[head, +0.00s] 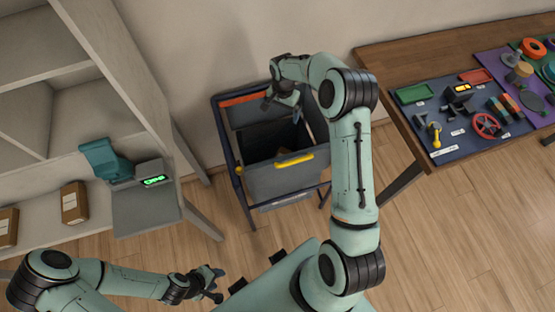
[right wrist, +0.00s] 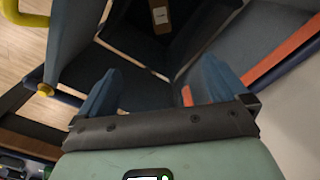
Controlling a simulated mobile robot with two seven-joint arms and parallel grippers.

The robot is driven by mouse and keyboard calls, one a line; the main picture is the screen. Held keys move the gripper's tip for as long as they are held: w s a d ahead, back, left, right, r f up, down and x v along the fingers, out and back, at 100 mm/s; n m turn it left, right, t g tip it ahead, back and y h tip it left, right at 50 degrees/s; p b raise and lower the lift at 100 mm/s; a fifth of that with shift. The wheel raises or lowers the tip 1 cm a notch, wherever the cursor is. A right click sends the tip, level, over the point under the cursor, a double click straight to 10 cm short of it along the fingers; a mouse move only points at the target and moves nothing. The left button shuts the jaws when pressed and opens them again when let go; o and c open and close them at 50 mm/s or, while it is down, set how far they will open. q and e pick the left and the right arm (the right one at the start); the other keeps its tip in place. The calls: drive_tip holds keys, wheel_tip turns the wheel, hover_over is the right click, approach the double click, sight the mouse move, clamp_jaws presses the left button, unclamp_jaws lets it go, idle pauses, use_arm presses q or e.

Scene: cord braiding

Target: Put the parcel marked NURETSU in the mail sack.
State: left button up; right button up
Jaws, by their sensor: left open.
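The mail sack (head: 285,182) is a dark grey bag in a blue frame with a yellow handle, standing open against the wall. A brown parcel with a white label (right wrist: 163,14) lies inside it in the right wrist view; the label is too small to read. My right gripper (head: 283,104) is over the sack's back part, its fingers apart and empty in the right wrist view (right wrist: 160,78). My left gripper (head: 216,286) is open and empty, low in front of the sack. Two brown parcels, one (head: 74,203) and another (head: 8,227), stand on the shelf at left; their labels are unreadable.
A shelf unit (head: 108,30) stands at left, with a teal device (head: 104,160) and a green-lit display (head: 153,178) on its ledge. A wooden table (head: 400,55) at right holds a panel (head: 470,125) with controls. Wooden floor (head: 430,250) is clear at lower right.

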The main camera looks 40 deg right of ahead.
wheel_tip(320, 180, up, 13)
drive_tip(key=shift+r, duration=0.2)
idle(0.3)
drive_tip(key=shift+s+f, duration=0.1)
idle(0.4)
